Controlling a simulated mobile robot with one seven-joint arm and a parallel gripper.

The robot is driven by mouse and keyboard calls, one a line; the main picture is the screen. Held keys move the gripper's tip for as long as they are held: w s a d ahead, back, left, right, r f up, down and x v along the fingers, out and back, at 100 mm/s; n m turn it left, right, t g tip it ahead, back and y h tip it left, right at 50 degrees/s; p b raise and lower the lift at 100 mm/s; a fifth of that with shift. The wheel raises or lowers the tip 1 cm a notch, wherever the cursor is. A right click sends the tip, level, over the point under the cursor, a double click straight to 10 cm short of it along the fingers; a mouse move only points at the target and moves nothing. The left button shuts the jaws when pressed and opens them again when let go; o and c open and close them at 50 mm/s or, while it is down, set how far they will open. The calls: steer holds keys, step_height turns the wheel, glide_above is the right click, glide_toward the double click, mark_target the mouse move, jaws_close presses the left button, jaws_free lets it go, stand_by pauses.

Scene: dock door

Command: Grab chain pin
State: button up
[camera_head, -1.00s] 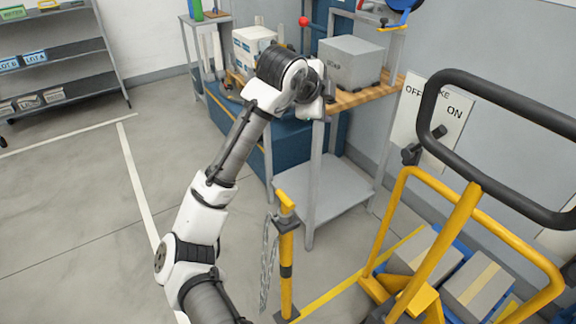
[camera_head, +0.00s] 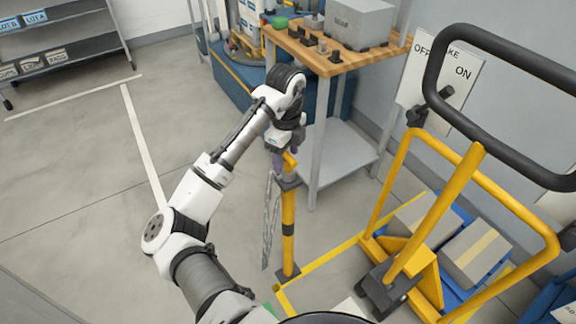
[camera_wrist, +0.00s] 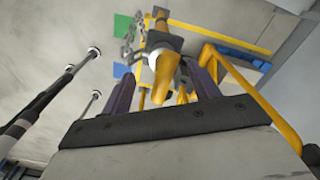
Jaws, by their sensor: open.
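The yellow chain pin (camera_head: 290,163) stands at the top of a yellow post (camera_head: 288,215). A grey chain (camera_head: 270,225) hangs down the post's left side. My gripper (camera_head: 284,155) is just above the pin, pointing down, and partly hides it. In the wrist view the pin (camera_wrist: 166,72) lies between the two dark purple fingers of my open gripper (camera_wrist: 164,88). Gaps show on both sides, and I see no contact. The post's top and the chain (camera_wrist: 128,42) show beyond the pin.
A yellow cart (camera_head: 440,255) with a black handle and boxes stands right of the post. Behind is a wooden-topped workbench (camera_head: 345,62) with a grey box (camera_head: 360,25). Open floor (camera_head: 75,195) lies to the left.

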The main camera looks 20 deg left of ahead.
mark_target(288, 167)
steer(key=shift+w+d+f+p, duration=0.15)
steer(key=shift+f+p, duration=0.25)
steer(key=shift+f, duration=2.25)
steer(key=c, duration=1.1)
steer(key=shift+r, duration=0.1)
